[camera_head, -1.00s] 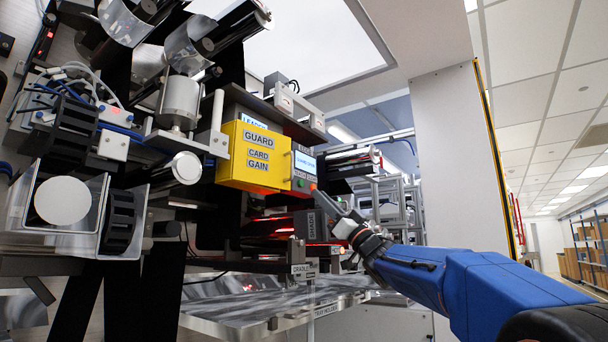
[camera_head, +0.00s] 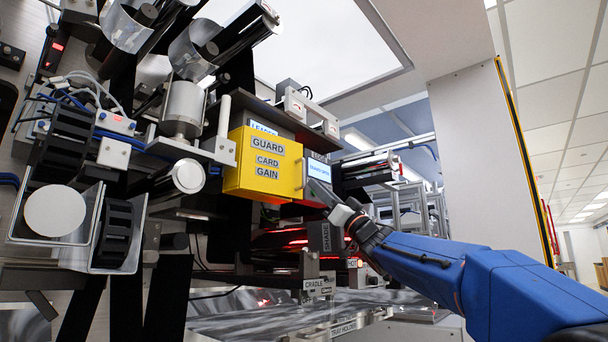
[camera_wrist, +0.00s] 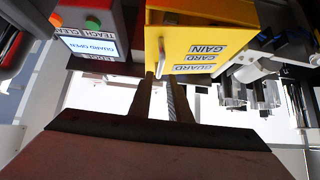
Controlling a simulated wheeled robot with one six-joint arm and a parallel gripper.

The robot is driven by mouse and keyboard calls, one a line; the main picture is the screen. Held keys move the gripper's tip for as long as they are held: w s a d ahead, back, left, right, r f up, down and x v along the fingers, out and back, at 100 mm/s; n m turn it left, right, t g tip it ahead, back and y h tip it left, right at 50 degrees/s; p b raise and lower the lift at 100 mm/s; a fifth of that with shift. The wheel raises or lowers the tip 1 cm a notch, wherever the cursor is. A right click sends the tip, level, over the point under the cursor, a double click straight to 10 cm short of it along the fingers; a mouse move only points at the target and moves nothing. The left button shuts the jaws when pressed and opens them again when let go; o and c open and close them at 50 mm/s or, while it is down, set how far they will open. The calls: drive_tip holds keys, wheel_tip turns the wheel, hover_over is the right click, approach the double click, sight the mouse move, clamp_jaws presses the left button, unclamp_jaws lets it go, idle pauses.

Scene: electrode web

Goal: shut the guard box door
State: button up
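The yellow guard box (camera_head: 250,185) hangs at mid-height on the machine, its front labelled GUARD, CARD and GAIN. I cannot make out the door's gap or angle. In the wrist view its yellow face (camera_wrist: 188,42) is at the top, with a small pale upright bar (camera_wrist: 161,52), perhaps a handle, near its left edge. The small screen reads GUARD OPEN (camera_wrist: 90,47). My gripper (camera_head: 312,186) is just right of the box, in front of the screen panel. In the wrist view my fingers (camera_wrist: 161,82) are slightly apart, with nothing visible held; contact with the box is unclear.
A block labelled SHADE (camera_head: 326,237) is below my gripper. Rollers (camera_head: 188,176) and brackets crowd the left. A white pillar (camera_head: 465,150) stands at right.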

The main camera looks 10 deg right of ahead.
sight(304, 181)
drive_tip(key=x, duration=0.8)
drive_tip(key=shift+w+a+r, duration=0.1)
drive_tip(key=shift+a+r, duration=0.05)
drive_tip(key=shift+r, duration=0.05)
clamp_jaws()
